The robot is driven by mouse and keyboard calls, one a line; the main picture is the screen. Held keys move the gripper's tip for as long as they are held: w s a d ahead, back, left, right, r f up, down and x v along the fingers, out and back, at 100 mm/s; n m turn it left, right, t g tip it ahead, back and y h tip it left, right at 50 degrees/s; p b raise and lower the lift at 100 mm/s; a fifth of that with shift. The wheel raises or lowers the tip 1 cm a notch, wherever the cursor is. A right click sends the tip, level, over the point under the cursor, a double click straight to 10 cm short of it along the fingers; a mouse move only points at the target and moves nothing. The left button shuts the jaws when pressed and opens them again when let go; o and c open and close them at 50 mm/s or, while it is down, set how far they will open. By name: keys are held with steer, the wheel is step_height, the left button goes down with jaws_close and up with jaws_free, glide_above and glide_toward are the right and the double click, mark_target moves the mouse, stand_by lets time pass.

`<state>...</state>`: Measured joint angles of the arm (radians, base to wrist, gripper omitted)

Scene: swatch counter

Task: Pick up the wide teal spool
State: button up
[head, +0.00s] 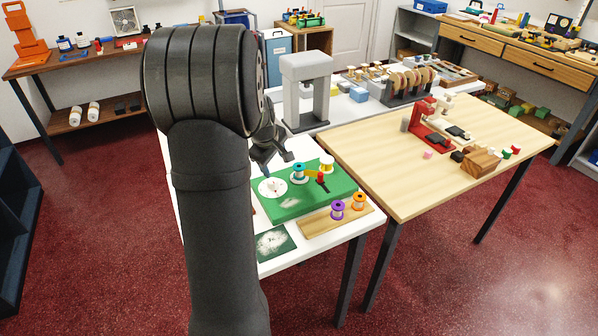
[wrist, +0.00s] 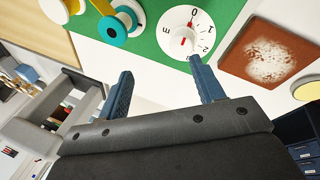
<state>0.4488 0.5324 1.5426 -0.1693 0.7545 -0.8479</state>
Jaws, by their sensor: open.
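The teal spool (head: 299,171) has white parts and stands on the green mat (head: 338,180), between a white dial and a yellow spool. In the wrist view the teal spool (wrist: 118,40) is at the upper left, beyond the left finger's tip. My gripper (head: 276,160) is above the mat's back left part, to the left of the spool. In the wrist view my gripper (wrist: 160,67) has its fingers wide apart with nothing between them. The fingers do not touch the spool.
The yellow spool (head: 326,164) and a red-and-black item (head: 321,181) stand close to the teal one. The white dial (wrist: 178,20) lies beside it. Purple (head: 337,209) and orange (head: 358,202) spools stand on a wooden board. A grey press (head: 305,85) rises behind.

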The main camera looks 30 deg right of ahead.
step_height(320, 180, up, 10)
steer(key=s+d+n+g+h, duration=0.1)
steer(key=d+n+g, duration=0.1)
steer(key=n, duration=1.2)
glide_above(298, 167)
steer(key=a, duration=0.2)
steer(key=shift+h, duration=0.3)
steer(key=f, duration=1)
steer(key=shift+s, duration=0.25)
steer(key=shift+x, duration=3.1)
steer(key=shift+w, duration=0.2)
steer(key=c, duration=1)
steer(key=shift+c, duration=0.2)
steer(key=shift+r, duration=0.1)
